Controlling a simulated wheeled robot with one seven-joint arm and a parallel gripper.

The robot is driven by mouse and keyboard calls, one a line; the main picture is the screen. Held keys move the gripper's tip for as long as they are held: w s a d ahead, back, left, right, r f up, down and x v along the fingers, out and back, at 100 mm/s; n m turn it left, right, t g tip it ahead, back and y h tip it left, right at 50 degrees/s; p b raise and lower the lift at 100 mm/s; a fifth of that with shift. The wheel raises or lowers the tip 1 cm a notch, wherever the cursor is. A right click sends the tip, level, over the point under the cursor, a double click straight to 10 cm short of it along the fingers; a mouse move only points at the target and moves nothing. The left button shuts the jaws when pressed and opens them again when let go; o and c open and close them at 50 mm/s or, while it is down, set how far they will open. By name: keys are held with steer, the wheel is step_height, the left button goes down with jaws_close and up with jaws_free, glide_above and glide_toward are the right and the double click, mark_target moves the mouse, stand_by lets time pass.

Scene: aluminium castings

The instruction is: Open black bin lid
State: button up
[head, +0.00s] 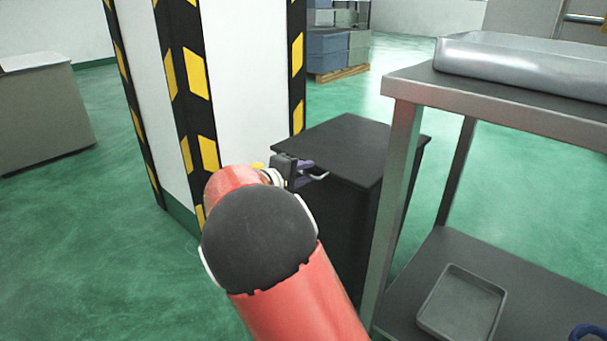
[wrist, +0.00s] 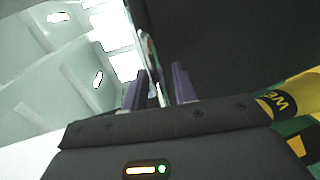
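The black bin (head: 352,220) stands beside the metal table, and its flat black lid (head: 340,145) lies level on top, closed. A pale metal handle (head: 319,177) sticks out from the lid's near left edge. My gripper (head: 306,168) is at this handle, partly hidden by my red arm. In the wrist view, the two purple-grey fingers of my gripper (wrist: 160,86) stand apart, with the thin handle (wrist: 149,58) between or just beyond them. A gap shows beside the handle, and I cannot tell whether either finger touches it. The dark lid underside or bin face (wrist: 225,45) fills the upper right.
A white pillar (head: 245,75) with black and yellow stripes stands left of the bin. A metal table (head: 400,90) with a lower shelf stands close on the right, carrying a grey tray (head: 462,303). Green floor (head: 90,230) is free at the left.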

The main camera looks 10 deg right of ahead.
jaws_close()
